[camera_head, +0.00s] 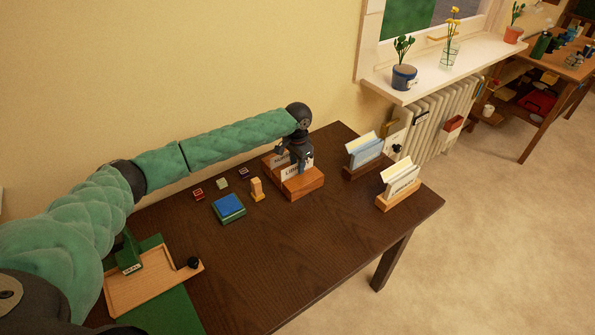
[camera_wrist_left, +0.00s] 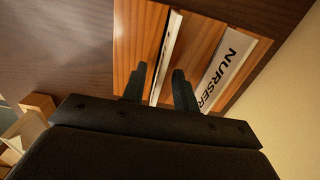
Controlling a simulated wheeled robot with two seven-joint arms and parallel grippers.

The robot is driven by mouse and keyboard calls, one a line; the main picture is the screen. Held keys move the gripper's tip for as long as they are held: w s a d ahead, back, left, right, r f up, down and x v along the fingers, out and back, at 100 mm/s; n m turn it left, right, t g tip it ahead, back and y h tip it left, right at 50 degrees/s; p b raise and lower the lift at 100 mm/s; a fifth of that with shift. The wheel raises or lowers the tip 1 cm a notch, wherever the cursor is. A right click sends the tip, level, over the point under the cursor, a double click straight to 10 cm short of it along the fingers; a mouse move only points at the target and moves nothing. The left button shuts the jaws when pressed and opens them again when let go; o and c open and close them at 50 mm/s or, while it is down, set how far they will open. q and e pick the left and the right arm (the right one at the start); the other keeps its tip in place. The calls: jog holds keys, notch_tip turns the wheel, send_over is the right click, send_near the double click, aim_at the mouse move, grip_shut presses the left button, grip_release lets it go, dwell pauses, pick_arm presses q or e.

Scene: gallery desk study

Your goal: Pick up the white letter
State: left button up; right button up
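A white letter marked LIBRARY (camera_head: 297,172) stands upright in a wooden holder (camera_head: 303,187) on the dark desk. In the left wrist view a thin white edge (camera_wrist_left: 170,40), which looks like this letter from above, runs between wooden blocks (camera_wrist_left: 137,40). My left gripper (camera_head: 297,156) is right above the holder. In the wrist view its two fingers (camera_wrist_left: 160,85) are apart, one on each side of the white edge, with a gap at the left finger. A white card marked NURSERY (camera_wrist_left: 228,68) stands just right of the fingers, partly hidden in the head view. My right gripper is not in view.
Holders with blue-and-white (camera_head: 364,152) and white-and-cream cards (camera_head: 399,184) stand to the right. A blue-topped pad (camera_head: 229,207), a small wooden block (camera_head: 257,189) and small stamps lie to the left. The desk's front middle is clear (camera_head: 300,250); a wall (camera_head: 250,60) stands behind.

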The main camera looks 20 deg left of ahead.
pick_arm(q)
jog(key=c, duration=0.6)
grip_shut()
